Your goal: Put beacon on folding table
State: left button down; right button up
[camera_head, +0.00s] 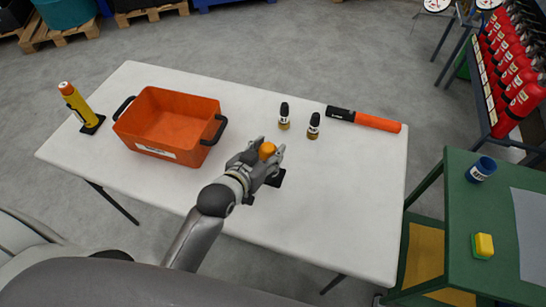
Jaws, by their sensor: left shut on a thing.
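The white folding table (330,205) fills the middle of the head view. My left gripper (270,149) is shut around a beacon with an orange top (267,150), over the table's front middle part. Its body is mostly hidden by the fingers, and a black base shows below at the right. The beacon looks about upright. I cannot tell whether its base touches the tabletop. A similar yellow beacon (75,103) with an orange-red top and black base stands at the table's left edge. My right gripper is not in view.
An orange crate (160,141) with black handles stands left of the gripper. The table's right front is clear.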

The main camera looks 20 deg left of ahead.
pick_arm(q)
jog(key=shift+w+d+f, duration=0.25)
jog(key=shift+w+f, duration=0.25)
jog(key=shift+f, duration=0.1)
jog(key=shift+w+d+f, duration=0.25)
jog(key=shift+w+f, duration=0.2)
jog(key=shift+f, duration=1.7)
jog(key=c, duration=0.8)
grip_release()
jog(key=shift+f, duration=0.2)
jog(key=shift+o, duration=0.2)
jog(key=shift+r, duration=0.2)
jog(key=b+v, duration=0.1)
jog(key=v, duration=1.1)
